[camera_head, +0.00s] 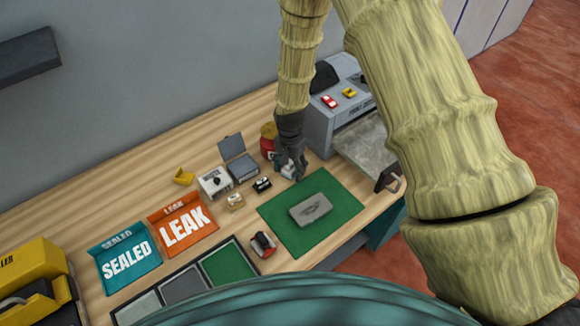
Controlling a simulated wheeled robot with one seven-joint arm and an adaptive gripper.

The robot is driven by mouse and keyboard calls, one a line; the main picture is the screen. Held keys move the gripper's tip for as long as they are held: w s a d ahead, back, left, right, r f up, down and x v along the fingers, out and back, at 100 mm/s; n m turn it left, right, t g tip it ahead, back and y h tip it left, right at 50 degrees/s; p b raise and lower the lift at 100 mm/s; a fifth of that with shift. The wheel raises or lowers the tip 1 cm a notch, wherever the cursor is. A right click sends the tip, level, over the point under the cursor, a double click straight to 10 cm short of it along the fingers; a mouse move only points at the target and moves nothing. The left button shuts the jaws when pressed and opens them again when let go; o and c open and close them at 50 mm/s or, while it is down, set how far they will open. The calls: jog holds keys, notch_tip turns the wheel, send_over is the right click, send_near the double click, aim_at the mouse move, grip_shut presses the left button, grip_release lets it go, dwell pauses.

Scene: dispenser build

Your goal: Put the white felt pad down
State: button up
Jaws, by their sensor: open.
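My gripper (291,170) points down at the back left edge of the green mat (338,226), its jaws open. A small whitish piece (288,171) shows at the fingertips; it may be the white felt pad, but it is too small to be sure. I cannot tell whether it touches the fingers or what it rests on. A grey flat block (310,210) with a dark mark lies on the green mat, in front of the gripper.
A grey machine (341,117) stands right of the gripper, a red jar (268,138) just behind it. An open grey box (242,170), a white box (214,182) and small parts stand left. SEALED (128,262) and LEAK (184,226) trays and a sectioned tray (187,286) lie further left.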

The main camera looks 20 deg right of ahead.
aim_at(290, 162)
jog(key=shift+r+b, duration=1.8)
jog(key=shift+r, duration=4.35)
jog(key=shift+f, duration=0.1)
